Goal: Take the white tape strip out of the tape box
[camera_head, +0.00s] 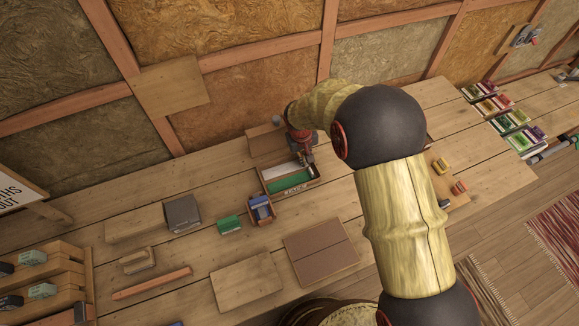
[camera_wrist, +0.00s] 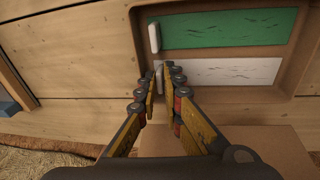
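The tape box (camera_head: 316,183) is a shallow brown wooden tray on the workbench. It holds a white tape strip (camera_head: 281,170) and a green strip (camera_head: 290,184) side by side. In the wrist view the white strip (camera_wrist: 232,71) lies flat in its slot below the green strip (camera_wrist: 225,29). Each has a pale upright tab at its left end. My gripper (camera_wrist: 160,75) is over the box with its fingertips close on either side of the white strip's tab. A narrow gap shows between the fingers; whether they press on the tab is unclear.
A small box with blue pieces (camera_head: 261,210) and a green block (camera_head: 229,224) stand left of the tape box. A grey block (camera_head: 182,213) is farther left. A brown board (camera_head: 321,252) lies in front. The insulated wall (camera_head: 270,97) rises behind.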

